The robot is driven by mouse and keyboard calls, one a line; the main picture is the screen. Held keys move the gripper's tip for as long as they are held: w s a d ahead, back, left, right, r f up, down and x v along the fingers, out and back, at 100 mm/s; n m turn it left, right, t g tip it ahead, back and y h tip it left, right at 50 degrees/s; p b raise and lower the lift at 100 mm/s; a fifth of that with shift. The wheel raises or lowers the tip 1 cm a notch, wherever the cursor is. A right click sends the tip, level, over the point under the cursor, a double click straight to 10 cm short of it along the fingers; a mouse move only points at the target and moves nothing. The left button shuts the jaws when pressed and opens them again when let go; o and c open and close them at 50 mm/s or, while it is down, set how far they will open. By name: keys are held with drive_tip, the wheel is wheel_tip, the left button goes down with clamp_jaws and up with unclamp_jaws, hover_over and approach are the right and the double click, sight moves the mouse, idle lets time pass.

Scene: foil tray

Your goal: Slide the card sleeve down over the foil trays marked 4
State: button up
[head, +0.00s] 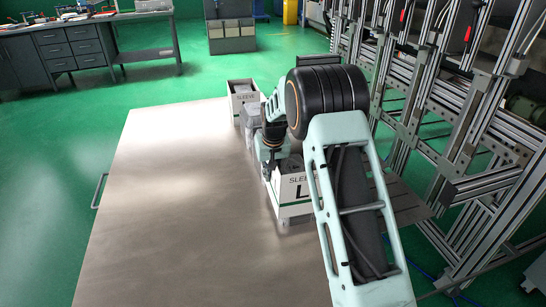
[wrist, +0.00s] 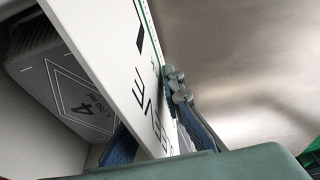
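The white card sleeve (head: 293,210), with a green line and black lettering, stands toward the right side of the table, partly behind my arm. In the wrist view its wall (wrist: 112,62) runs diagonally between my gripper's fingers (wrist: 150,120), one inside and one outside, shut on the wall. A grey foil tray top marked 4 in a diamond (wrist: 78,92) shows within the sleeve's walls. In the head view my gripper (head: 269,170) is at the sleeve's upper left edge. How far down the sleeve sits around the trays is unclear.
A second white box lettered SLEEVE (head: 241,96) stands at the table's far edge, with a grey object (head: 250,117) in front of it. The left of the metal table (head: 165,190) is clear. Aluminium framing (head: 440,130) rises close on the right.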

drive_tip(key=v, duration=1.2)
drive_tip(key=shift+s+p, duration=0.1)
drive_tip(key=shift+p, duration=0.2)
drive_tip(key=shift+d, duration=0.15)
